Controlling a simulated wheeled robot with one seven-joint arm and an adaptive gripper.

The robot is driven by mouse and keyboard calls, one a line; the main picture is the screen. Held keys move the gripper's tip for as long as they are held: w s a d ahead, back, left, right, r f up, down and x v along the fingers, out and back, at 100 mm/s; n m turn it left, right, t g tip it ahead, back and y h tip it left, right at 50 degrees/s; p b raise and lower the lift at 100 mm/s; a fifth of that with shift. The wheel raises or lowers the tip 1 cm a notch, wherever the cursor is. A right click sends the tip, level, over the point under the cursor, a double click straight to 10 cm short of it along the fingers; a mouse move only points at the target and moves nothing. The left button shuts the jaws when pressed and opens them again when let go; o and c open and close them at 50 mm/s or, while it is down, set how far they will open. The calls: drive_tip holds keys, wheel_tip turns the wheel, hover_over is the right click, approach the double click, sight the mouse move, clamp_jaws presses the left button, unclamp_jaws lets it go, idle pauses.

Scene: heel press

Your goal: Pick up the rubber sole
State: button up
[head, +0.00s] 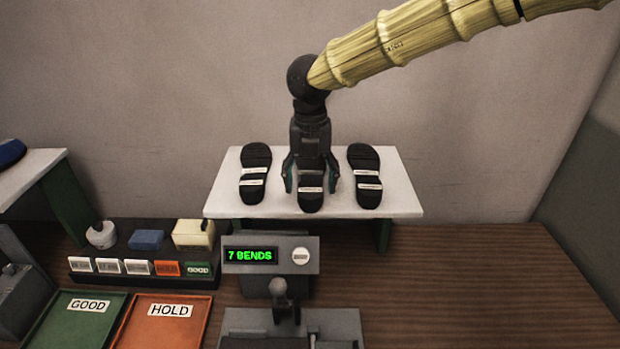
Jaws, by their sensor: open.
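Three black soles with white label strips lie side by side on a raised white shelf (232,204): a left sole (255,172), a middle sole (311,198) and a right sole (366,176). The label writing is too small to read. My gripper (311,180) points down over the middle sole, with its open fingers on either side of it. It hides the upper part of that sole. I cannot tell whether the fingers touch it.
A press with a green "7 BENDS" display (252,255) stands in front of the shelf. A green GOOD tray (78,325) and an orange HOLD tray (162,325) lie at front left, below a rack of labelled blocks (140,268). The wooden bench (490,285) is clear at right.

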drive_tip(key=shift+f, duration=0.35)
drive_tip(key=c, duration=1.2)
